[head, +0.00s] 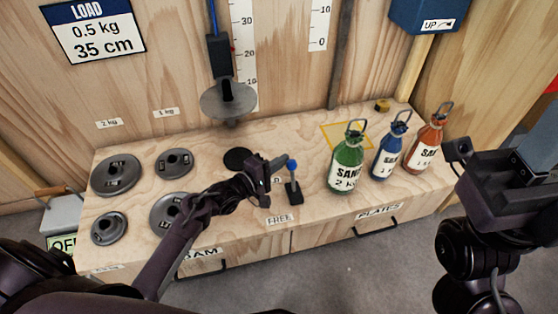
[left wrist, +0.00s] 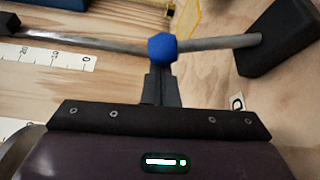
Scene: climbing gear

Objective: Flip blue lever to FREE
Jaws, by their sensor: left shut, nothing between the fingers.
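The lever has a blue ball knob (head: 292,164) on a metal stalk rising from a black base (head: 293,192) on the wooden bench. In the head view the stalk stands nearly upright. A FREE label (head: 279,219) lies in front of the base, and another label behind it is mostly hidden. My left gripper (head: 278,164) is shut and empty, its fingertips right beside the knob. In the left wrist view the blue knob (left wrist: 162,47) sits at the tips of the shut fingers (left wrist: 161,78); I cannot tell whether they touch. My right gripper (head: 462,153) is at the right, away from the lever.
Grey weight plates (head: 117,174) lie on the bench's left. A green bottle (head: 347,160), a blue bottle (head: 390,148) and a red bottle (head: 428,140) stand right of the lever. A hanging disc (head: 228,101) is above the bench's back. Drawers are in front.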

